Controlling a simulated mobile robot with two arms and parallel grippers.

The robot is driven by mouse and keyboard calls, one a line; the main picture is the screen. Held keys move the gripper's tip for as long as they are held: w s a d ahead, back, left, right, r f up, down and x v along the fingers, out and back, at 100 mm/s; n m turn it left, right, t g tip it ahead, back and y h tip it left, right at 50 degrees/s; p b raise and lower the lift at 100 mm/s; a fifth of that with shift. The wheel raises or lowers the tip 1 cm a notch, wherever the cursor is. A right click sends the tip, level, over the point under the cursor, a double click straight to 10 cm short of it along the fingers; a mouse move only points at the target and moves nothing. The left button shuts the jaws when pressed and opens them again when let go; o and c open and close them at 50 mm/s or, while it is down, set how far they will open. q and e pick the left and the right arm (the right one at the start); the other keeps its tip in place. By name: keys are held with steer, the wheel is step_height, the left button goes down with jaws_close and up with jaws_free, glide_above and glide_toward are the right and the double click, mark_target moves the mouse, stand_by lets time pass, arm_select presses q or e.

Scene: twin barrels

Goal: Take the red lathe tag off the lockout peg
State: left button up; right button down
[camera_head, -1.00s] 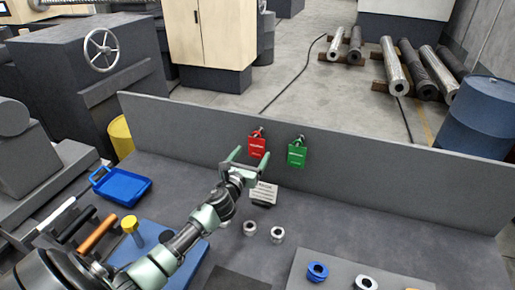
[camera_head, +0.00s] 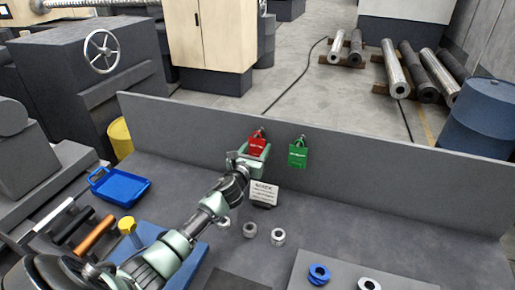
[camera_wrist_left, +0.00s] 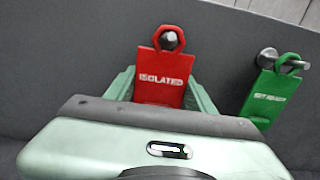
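The red tag (camera_head: 257,144) hangs by its loop on a peg (camera_wrist_left: 172,40) on the grey upright panel. In the left wrist view the tag (camera_wrist_left: 162,78) reads "ISOLATED", and its lower end is hidden behind the gripper body. My left gripper (camera_head: 253,153) is at the tag, with one finger on each side of it. The fingers look open; in the left wrist view the gripper (camera_wrist_left: 160,90) shows little gap beside the tag, and contact cannot be made out. My right gripper is not in view.
A green tag (camera_head: 297,155) hangs on a second peg just right of the red one. A small white sign (camera_head: 264,192) stands below on the bench. Metal rings (camera_head: 250,230), a blue tray (camera_head: 120,187) and hand tools lie on the bench.

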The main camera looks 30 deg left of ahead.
mark_target(256, 145)
arm_select(q)
steer(key=shift+s+r+p, duration=0.1)
steer(key=shift+r+p, duration=0.15)
steer(key=shift+p, duration=0.05)
steer(key=shift+r+p+v, duration=0.15)
steer(key=shift+p+v, duration=0.35)
steer(key=shift+v, duration=0.4)
steer(key=shift+r+p+v, duration=0.2)
steer(key=shift+p+v, duration=0.3)
steer(key=shift+v, duration=0.4)
steer(key=shift+s+d, duration=0.2)
steer(key=shift+s, duration=0.5)
steer(key=shift+p+v, duration=0.65)
steer(key=shift+v, duration=2.2)
steer(key=shift+f, duration=0.2)
